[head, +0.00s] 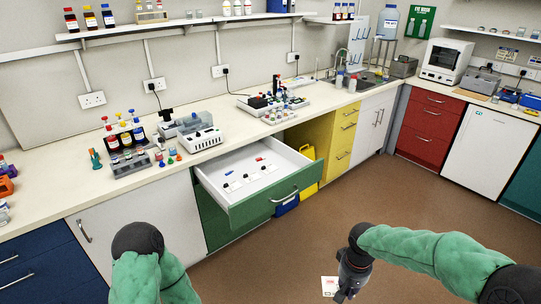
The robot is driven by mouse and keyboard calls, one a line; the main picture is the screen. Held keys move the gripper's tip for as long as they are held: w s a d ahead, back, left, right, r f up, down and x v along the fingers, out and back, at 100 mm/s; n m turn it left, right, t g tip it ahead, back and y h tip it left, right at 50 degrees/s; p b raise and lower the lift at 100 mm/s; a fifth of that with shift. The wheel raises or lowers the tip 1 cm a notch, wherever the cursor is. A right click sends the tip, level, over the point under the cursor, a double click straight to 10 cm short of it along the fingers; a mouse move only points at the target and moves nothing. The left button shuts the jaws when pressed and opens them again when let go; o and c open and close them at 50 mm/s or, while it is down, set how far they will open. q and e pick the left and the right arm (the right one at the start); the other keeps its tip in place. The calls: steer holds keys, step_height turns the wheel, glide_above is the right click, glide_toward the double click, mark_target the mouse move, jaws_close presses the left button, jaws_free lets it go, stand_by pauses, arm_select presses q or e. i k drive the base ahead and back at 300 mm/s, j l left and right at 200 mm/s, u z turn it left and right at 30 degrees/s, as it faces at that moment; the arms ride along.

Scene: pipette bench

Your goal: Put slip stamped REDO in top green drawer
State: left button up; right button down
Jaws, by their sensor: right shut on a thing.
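A white slip (328,284) with a red mark shows at the bottom of the head view. Its stamp is too small to read. My right gripper (342,294) points down and is shut on the slip, above the floor and in front of the drawer. The top green drawer (283,202) is pulled open under the bench, left of the yellow cabinet. Inside it lie several small dark items and a small red one on the white bottom. My left arm reaches in at the lower left; its gripper is out of view.
The bench top (50,200) above the drawer carries a bottle rack (130,160), a white instrument (200,138) and other lab gear. A yellow cabinet (340,140) stands right of the drawer. The brown floor (400,205) is open between the drawer and my right arm.

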mark_target(269, 183)
steer(key=i+u, duration=0.35)
steer(key=i, duration=0.2)
steer(key=i+l+u, duration=0.1)
steer(key=i+u, duration=0.2)
steer(key=i, duration=0.2)
steer(key=i+l+u, duration=0.35)
steer(key=i, duration=0.2)
steer(key=i+l+u, duration=0.3)
steer(key=i, duration=0.2)
